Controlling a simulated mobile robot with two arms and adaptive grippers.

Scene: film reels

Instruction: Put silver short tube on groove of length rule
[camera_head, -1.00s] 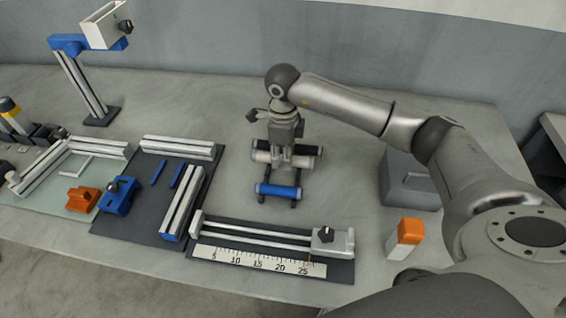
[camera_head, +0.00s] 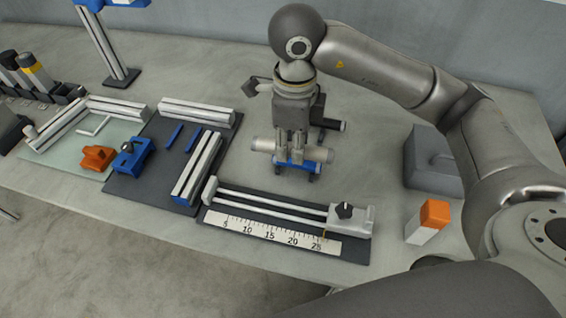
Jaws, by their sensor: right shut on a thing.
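My right gripper (camera_head: 289,155) points down and is shut on the silver short tube (camera_head: 263,145). The tube lies crosswise in the fingers, with an end sticking out on each side. It appears to be held above the dark rack (camera_head: 311,177), in front of the blue tube (camera_head: 318,163), which it partly hides. The length rule (camera_head: 285,234) lies nearer the front, with two silver rails above a white scale and a grey block with a black knob at its right end. The tube is apart from it. My left gripper is not in view.
Left of the rule is a dark mat (camera_head: 134,184) with silver rails and a blue clamp (camera_head: 132,157). An orange clamp (camera_head: 97,157) sits further left. An orange-and-white block (camera_head: 428,221) and a grey box (camera_head: 433,165) stand at the right.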

